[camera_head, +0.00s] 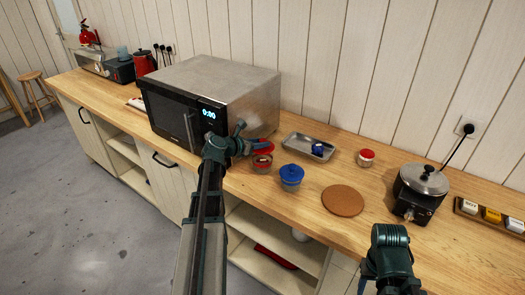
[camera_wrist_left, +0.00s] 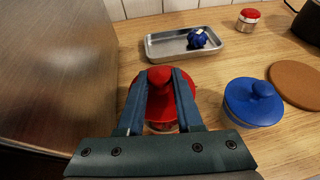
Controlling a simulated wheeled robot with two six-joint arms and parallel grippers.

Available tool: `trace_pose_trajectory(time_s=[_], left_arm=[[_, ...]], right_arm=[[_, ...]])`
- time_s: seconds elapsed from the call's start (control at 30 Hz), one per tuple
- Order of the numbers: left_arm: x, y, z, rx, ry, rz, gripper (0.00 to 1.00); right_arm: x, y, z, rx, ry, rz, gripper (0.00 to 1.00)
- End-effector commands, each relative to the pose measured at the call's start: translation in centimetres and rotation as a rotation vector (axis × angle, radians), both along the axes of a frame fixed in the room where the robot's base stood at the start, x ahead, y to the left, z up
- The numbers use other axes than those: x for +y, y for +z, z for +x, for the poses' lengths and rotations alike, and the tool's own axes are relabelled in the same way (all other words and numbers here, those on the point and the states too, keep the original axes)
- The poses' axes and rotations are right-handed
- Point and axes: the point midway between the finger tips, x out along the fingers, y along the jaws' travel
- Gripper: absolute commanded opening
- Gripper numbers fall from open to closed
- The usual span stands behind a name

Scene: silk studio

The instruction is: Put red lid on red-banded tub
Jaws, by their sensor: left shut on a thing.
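The red lid (camera_head: 266,147) is held by its knob in my left gripper (camera_head: 243,138). In the left wrist view the lid (camera_wrist_left: 149,108) has its round knob between the two fingers (camera_wrist_left: 161,78). The red-banded tub (camera_head: 262,168) stands on the counter just in front of and below the lid. Its open top partly shows in the head view, so the lid is not seated on it. In the wrist view the lid and gripper hide most of the tub. Of my right arm, only a part shows at the lower right of the head view; its fingers do not show.
A blue-lidded tub (camera_head: 291,178) stands close to the right. A metal tray (camera_head: 297,146) with a blue item (camera_head: 319,149) lies behind. A microwave (camera_head: 215,92) is close on the left. A cork mat (camera_head: 343,201), a red-topped jar (camera_head: 366,158) and a pot (camera_head: 422,188) are farther right.

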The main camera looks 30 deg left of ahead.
Motion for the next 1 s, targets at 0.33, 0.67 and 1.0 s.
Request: trace_pose_trajectory(time_s=[0.33, 0.67, 1.0], left_arm=[[0.2, -3.0, -0.4, 0.0, 0.007, 0.0, 0.0], [0.2, -3.6, -0.4, 0.0, 0.006, 0.0, 0.0], [0.2, -3.9, -0.4, 0.0, 0.006, 0.0, 0.6]], right_arm=[[0.0, -2.9, 0.0, 0.0, 0.0, 0.0, 0.5], [0.0, -3.6, 0.0, 0.0, 0.0, 0.0, 0.5], [0.0, -3.9, 0.0, 0.0, 0.0, 0.0, 0.5]])
